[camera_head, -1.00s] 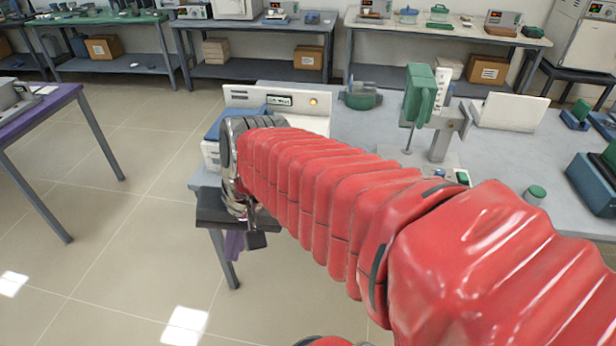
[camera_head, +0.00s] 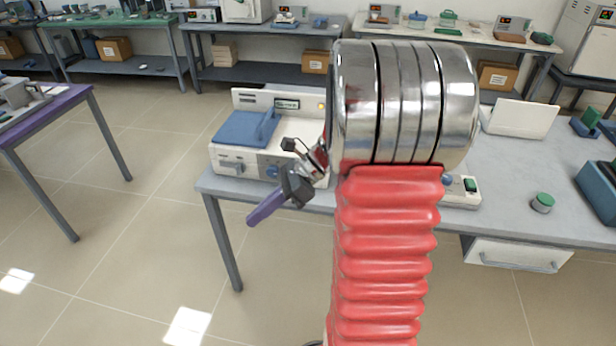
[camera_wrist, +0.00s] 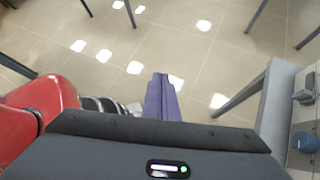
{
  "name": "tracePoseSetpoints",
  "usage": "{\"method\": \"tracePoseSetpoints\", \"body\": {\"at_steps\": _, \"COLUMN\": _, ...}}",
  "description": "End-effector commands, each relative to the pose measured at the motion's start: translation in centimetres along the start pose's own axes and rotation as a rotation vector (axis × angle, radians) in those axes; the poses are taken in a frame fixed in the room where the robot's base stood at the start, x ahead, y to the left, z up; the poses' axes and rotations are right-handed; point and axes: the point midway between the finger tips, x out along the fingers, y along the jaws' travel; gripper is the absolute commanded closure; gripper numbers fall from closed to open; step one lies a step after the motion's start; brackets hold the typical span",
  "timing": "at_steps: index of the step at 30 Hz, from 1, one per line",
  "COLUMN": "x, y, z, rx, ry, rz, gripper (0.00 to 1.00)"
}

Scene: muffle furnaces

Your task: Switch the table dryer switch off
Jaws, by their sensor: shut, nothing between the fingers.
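The table dryer (camera_head: 236,153) is a white box with a blue lid, a rear display panel and a lit amber lamp. It stands on the near left corner of the grey bench. Its front has a grey part (camera_head: 231,168) at left and a blue knob (camera_head: 272,171); I cannot tell which is the switch. In the wrist view the grey part (camera_wrist: 303,96) and blue knob (camera_wrist: 305,142) show at the right edge. My gripper (camera_head: 252,219) has purple fingers, shut and empty, pointing down-left in front of the dryer, apart from it. My wrist hides the dryer's right side.
The bench top (camera_head: 500,215) carries a white box with a green switch (camera_head: 469,186) beside my arm, a green-capped jar (camera_head: 543,203) and a white laptop-like panel (camera_head: 522,117). A purple table (camera_head: 50,110) stands at left. The floor between is clear.

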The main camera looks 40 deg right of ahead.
Motion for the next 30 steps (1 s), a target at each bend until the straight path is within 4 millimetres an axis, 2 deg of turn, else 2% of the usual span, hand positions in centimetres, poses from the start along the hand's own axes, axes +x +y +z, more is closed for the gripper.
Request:
{"method": "tracePoseSetpoints", "body": {"at_steps": 1, "x": -0.4, "y": -1.1, "z": -0.9, "rx": 0.079, "ry": -0.044, "rz": -0.007, "gripper": 1.0}}
{"method": "tracePoseSetpoints", "body": {"at_steps": 11, "x": -3.6, "y": -7.6, "z": -6.2, "rx": 0.554, "ry": -0.351, "rz": -0.043, "gripper": 1.0}}
{"method": "tracePoseSetpoints", "body": {"at_steps": 18, "x": -6.7, "y": -11.7, "z": -11.8, "rx": 0.866, "ry": -0.603, "rz": -0.047, "gripper": 1.0}}
{"method": "tracePoseSetpoints", "body": {"at_steps": 24, "x": -9.7, "y": -14.3, "z": -17.7, "rx": 1.099, "ry": -0.833, "rz": -0.035, "gripper": 1.0}}
{"method": "tracePoseSetpoints", "body": {"at_steps": 30, "x": -12.0, "y": -15.6, "z": -22.8, "rx": 1.261, "ry": -1.03, "rz": -0.011, "gripper": 1.0}}
